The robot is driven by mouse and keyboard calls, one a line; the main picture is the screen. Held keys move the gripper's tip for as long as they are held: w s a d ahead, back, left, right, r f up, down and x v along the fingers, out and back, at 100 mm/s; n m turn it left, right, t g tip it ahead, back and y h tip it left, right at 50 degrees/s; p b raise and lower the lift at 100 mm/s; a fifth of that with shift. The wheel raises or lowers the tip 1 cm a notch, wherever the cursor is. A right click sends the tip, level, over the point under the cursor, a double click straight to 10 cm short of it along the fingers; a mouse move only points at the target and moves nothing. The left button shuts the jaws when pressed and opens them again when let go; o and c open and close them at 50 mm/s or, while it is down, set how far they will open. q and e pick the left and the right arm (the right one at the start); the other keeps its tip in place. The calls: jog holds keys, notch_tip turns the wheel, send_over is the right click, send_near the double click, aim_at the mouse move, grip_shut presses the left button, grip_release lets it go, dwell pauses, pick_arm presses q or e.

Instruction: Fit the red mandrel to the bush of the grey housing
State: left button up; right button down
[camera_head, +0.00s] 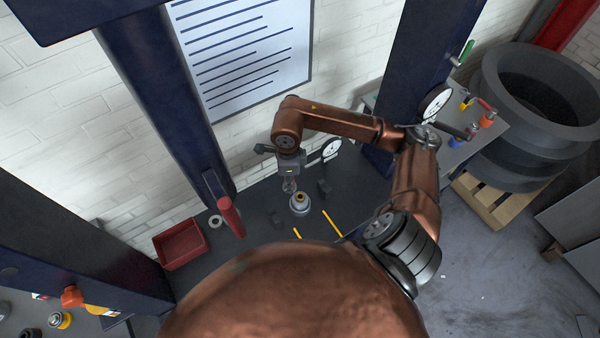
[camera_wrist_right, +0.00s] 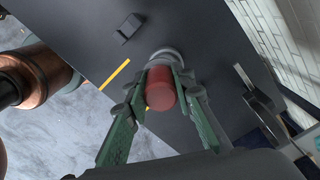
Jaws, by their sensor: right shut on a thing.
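The red mandrel (camera_wrist_right: 160,90) is between the green fingers of my right gripper (camera_wrist_right: 163,82) in the right wrist view, and the gripper is shut on it. In the head view, the right gripper (camera_head: 289,185) hangs above the grey housing (camera_head: 300,208), which stands on the dark bench with a brassy bush (camera_head: 300,197) at its top. The mandrel is hard to make out there. A grey rounded rim, likely the housing (camera_wrist_right: 165,53), shows just beyond the mandrel in the wrist view; I cannot tell whether they touch. The bush is hidden there. My left gripper is not in view.
A red upright post (camera_head: 230,216), a small pale ring (camera_head: 215,221) and a red tray (camera_head: 180,244) are left of the housing. Dark blocks (camera_head: 325,190) and yellow marks (camera_head: 333,224) lie around it. Dark blue columns (camera_head: 170,95) flank the bench.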

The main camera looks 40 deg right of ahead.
jog(key=m, duration=0.1)
jog(key=d+m+p, duration=0.1)
jog(key=m, duration=0.1)
jog(key=s+d+m, duration=0.1)
jog(key=shift+s+r+p, duration=0.1)
jog(key=shift+r+p, duration=0.2)
pick_arm(q)
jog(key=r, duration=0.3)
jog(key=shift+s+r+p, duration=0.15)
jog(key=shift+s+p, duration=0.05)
jog(key=shift+p, duration=0.2)
pick_arm(e)
jog(key=m, duration=0.1)
jog(key=d+m, duration=0.1)
jog(key=m, duration=0.1)
jog(key=shift+s+f, duration=0.15)
jog(key=shift+s, duration=0.15)
pick_arm(q)
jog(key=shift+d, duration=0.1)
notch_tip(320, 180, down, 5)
jog(key=b, duration=0.5)
pick_arm(e)
notch_tip(320, 180, down, 5)
jog(key=shift+w+r, duration=0.1)
jog(key=shift+r, duration=0.1)
